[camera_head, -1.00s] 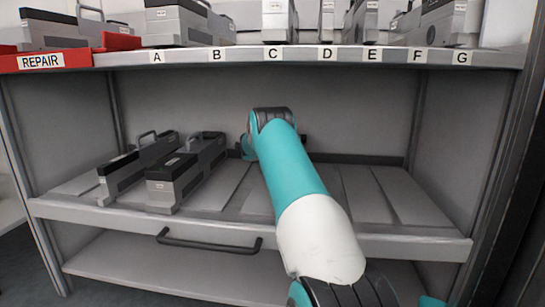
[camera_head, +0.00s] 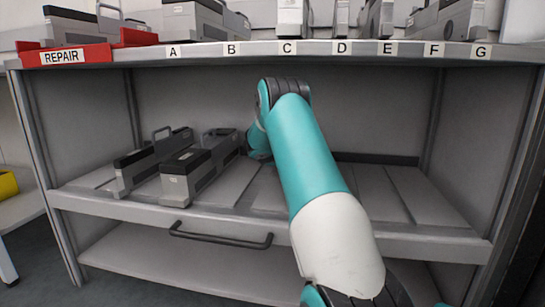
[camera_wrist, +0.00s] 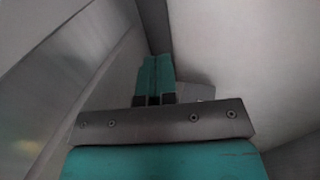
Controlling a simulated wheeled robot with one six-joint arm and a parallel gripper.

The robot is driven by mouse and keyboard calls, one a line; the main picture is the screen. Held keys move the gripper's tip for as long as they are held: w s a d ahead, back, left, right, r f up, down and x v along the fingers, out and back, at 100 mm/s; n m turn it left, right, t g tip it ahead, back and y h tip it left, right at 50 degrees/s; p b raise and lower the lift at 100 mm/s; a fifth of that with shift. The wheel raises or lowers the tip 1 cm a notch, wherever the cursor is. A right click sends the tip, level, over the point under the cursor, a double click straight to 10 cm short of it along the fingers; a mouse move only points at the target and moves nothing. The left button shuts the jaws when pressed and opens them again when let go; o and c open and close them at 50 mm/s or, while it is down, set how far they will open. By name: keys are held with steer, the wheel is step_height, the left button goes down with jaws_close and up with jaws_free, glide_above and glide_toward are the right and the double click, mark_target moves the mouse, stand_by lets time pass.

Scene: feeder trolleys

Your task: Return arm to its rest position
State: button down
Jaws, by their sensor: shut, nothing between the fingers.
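My teal and white arm reaches from the bottom right of the head view up over the middle shelf (camera_head: 408,235) of the trolley. Its far end bends down behind the feeders, so my gripper is hidden in that view. In the wrist view my gripper (camera_wrist: 155,98) shows beyond a dark bracket, with its fingers together and nothing visible between them. It is close to grey panels of the trolley.
Two grey feeders (camera_head: 190,172) stand on the middle shelf left of my arm. Several more stand on the top shelf above labels A to G. A red REPAIR tray (camera_head: 88,54) is at upper left. The shelf right of my arm is clear.

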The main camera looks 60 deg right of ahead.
steer(key=v, duration=0.2)
steer(key=b+v, duration=0.1)
steer(key=v, duration=0.2)
steer(key=shift+w+a+f, duration=0.1)
steer(key=shift+w+a, duration=0.05)
steer(key=shift+a, duration=0.1)
steer(key=shift+s+a+r, duration=0.25)
steer(key=shift+a+r, duration=0.05)
steer(key=shift+a, duration=0.25)
